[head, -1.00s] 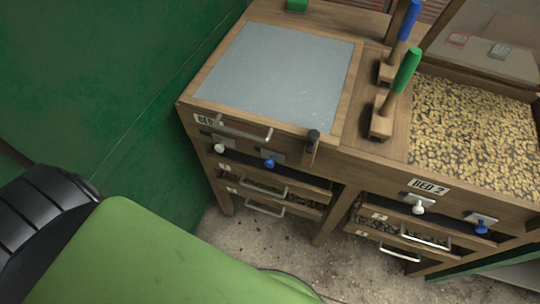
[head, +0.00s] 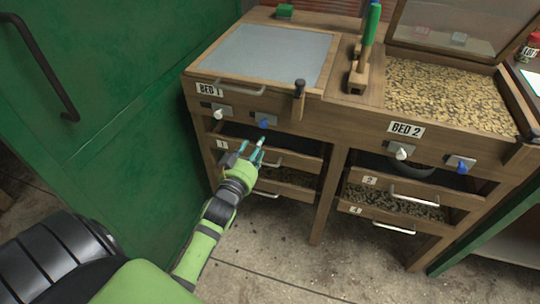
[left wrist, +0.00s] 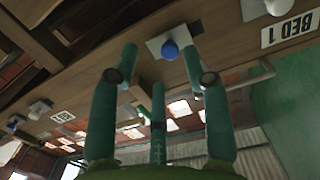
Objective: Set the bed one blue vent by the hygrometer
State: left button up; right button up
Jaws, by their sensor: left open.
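The bed one blue vent knob (head: 263,123) sits on a small metal plate on the front of the BED 1 cabinet (head: 196,84), right of a white knob (head: 218,114). My left gripper (head: 254,148) is open and empty, just below and in front of the blue knob. In the left wrist view the blue knob (left wrist: 170,49) shows between the spread fingertips (left wrist: 159,56); I see no clear contact. I cannot pick out the hygrometer for certain; a small pale card or gauge (head: 459,39) behind the bed two pane is too small to read. My right gripper is not in view.
A bar handle (head: 231,90) and a wooden latch (head: 299,100) are near the knob. Drawers with bar handles lie below. BED 2 (head: 405,130) has its own white knob (head: 401,153) and blue knob (head: 461,166). A green wall (head: 120,110) stands close on the left.

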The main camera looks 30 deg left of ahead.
aim_at(262, 125)
pick_arm(q)
jog(key=shift+t, duration=0.3)
jog(key=w, duration=0.1)
jog(key=w+a+r, duration=0.1)
jog(key=w, duration=0.1)
jog(key=w+r, duration=0.1)
jog(key=w, duration=0.1)
jog(key=shift+w+a+r, duration=0.1)
jog(key=shift+w+a, duration=0.1)
jog(key=shift+a, duration=0.05)
jog(key=shift+w+a, duration=0.15)
jog(key=shift+w, duration=0.6)
jog(key=c, duration=0.9)
grip_shut()
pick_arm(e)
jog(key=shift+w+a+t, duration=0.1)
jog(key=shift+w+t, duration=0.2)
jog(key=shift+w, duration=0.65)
